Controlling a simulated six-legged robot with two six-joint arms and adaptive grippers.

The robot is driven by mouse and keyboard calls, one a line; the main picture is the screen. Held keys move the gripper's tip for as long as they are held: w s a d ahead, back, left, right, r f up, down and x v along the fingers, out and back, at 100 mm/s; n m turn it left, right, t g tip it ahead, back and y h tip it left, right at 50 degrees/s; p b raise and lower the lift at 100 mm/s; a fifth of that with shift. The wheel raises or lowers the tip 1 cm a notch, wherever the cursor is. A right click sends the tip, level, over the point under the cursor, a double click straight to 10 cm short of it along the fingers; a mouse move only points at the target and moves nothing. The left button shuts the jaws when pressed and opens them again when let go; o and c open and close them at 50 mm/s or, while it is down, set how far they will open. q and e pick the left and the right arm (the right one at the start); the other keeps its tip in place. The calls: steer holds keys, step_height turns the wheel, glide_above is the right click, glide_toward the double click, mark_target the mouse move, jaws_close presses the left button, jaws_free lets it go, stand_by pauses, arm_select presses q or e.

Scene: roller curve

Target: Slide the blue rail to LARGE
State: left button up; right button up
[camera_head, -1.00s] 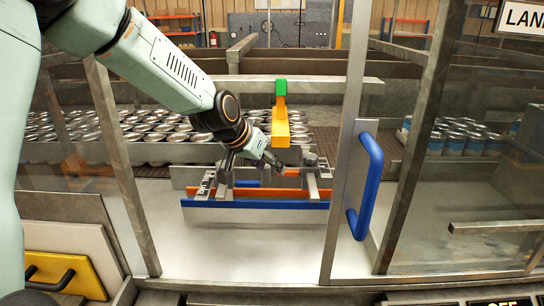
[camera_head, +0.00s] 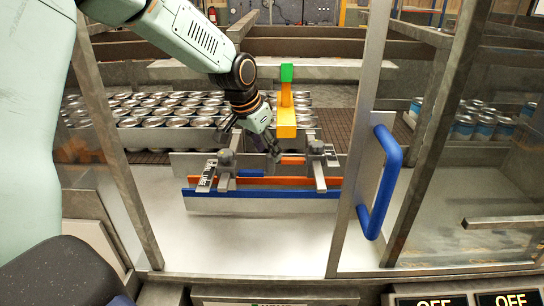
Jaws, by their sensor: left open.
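The blue rail (camera_head: 262,193) is a long blue-topped strip along the front of the rail assembly, seen through the open window frame. The orange rail (camera_head: 285,182) runs parallel just behind it. Two grey slotted brackets with dark knobs cross the rails; the left bracket (camera_head: 208,176) carries small lettering, apparently ending in LARGE, and the right bracket (camera_head: 319,170) is similar. My left gripper (camera_head: 274,153) is open, pointing down between the brackets, behind the blue rail and apparently apart from it. Its fingertips are small and dark, so contact is unclear. My right gripper is out of view.
A metal door frame with a blue handle (camera_head: 385,180) stands right of the rails. A yellow-orange post with a green top (camera_head: 286,100) rises behind them. Cans (camera_head: 150,108) fill the conveyor behind. The white surface in front is clear.

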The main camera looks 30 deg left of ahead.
mark_target(268, 154)
arm_select(q)
steer(key=x, duration=0.4)
steer(key=shift+w+a, duration=0.15)
steer(key=shift+a, duration=0.15)
steer(key=shift+d+f, duration=0.1)
steer(key=shift+f, duration=0.2)
steer(key=shift+d, duration=0.1)
steer(key=shift+d, duration=0.1)
steer(key=shift+w+a+f, duration=0.1)
steer(key=shift+w+a, duration=0.05)
steer(key=shift+a, duration=0.1)
steer(key=c, duration=0.4)
steer(key=shift+d, duration=0.15)
jaws_close()
